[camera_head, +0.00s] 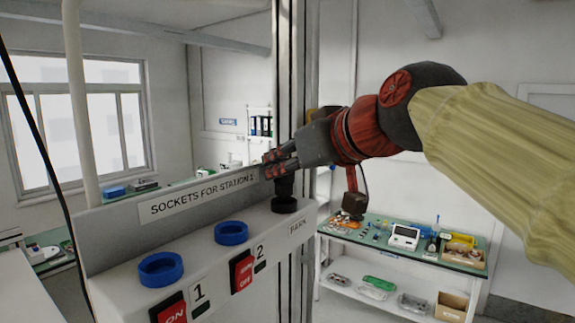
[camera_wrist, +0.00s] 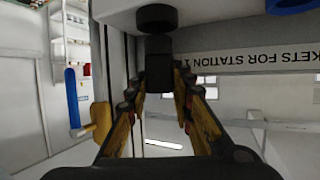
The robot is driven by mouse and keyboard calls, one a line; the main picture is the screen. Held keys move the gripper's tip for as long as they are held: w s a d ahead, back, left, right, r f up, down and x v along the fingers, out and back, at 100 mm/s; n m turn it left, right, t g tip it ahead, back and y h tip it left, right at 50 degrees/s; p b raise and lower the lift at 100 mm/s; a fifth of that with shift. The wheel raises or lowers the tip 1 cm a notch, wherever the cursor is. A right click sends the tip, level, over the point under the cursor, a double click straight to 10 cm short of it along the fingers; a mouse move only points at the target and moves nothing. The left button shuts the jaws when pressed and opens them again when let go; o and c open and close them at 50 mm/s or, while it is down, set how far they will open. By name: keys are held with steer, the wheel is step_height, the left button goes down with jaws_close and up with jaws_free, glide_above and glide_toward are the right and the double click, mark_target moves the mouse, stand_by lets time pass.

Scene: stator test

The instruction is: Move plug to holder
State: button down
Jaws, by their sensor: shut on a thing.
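My gripper (camera_head: 281,164) is shut on the black plug (camera_head: 285,186) above the right end of the socket panel. The plug points down at the black ring of the holder (camera_head: 285,205), beside the label "PARK". Its lower end meets or sits just inside the ring; I cannot tell how deep. In the wrist view the plug (camera_wrist: 158,48) is between the fingers of my gripper (camera_wrist: 158,82), in line with the dark ring (camera_wrist: 157,17). The fingers partly hide the plug's upper part in the head view.
Two blue sockets, number 1 (camera_head: 161,269) and number 2 (camera_head: 231,233), sit left of the holder, with red switches (camera_head: 242,272) below. A sign panel (camera_head: 200,195) rises behind them. A grey post (camera_head: 291,70) stands close behind my gripper. A cluttered workbench (camera_head: 385,246) stands at right.

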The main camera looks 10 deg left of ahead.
steer(key=shift+f+b, duration=1.25)
steer(key=shift+b, duration=0.15)
stand_by(0.8)
steer(key=c, duration=1.5)
jaws_free()
steer(key=shift+d, duration=0.1)
steer(key=v, duration=1.2)
